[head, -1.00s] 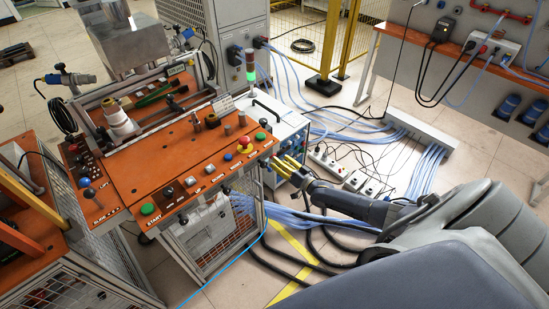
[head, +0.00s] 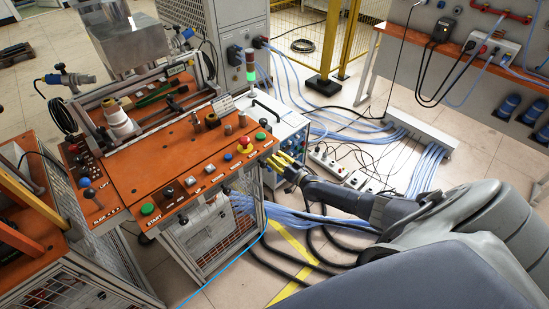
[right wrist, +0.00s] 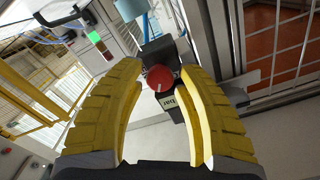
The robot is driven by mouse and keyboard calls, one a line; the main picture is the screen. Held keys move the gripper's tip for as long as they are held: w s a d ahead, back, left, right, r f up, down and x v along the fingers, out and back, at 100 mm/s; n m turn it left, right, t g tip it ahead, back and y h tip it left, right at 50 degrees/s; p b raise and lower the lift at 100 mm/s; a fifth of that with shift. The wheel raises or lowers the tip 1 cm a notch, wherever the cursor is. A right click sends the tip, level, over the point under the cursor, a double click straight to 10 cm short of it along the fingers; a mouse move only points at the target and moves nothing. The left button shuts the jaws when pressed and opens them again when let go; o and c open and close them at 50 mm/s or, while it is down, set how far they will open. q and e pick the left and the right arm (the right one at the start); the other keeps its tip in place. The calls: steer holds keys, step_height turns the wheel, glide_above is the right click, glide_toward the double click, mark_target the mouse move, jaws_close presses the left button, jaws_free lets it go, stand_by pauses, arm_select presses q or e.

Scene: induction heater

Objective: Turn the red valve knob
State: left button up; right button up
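The round red valve knob (right wrist: 160,78) shows in the right wrist view, between the tips of my yellow fingers and seemingly just beyond them. In the head view my right gripper (head: 280,161) is at the right side of the orange-topped machine (head: 160,150), below the console edge. I cannot make out the valve knob there. My left gripper is not in view.
A red mushroom button (head: 245,143) and a green button (head: 261,136) sit on the console above my right gripper. A light-coloured box (head: 275,123) stands beside the console. Blue cables (head: 340,222) and power strips (head: 329,161) lie on the floor nearby.

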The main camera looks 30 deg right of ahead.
jaws_close()
steer(key=shift+n, duration=3)
steer(key=shift+o, duration=2.1)
jaws_free()
steer(key=s+d, duration=0.2)
steer(key=s, duration=0.9)
steer(key=shift+s+d, duration=0.2)
steer(key=shift+s, duration=0.2)
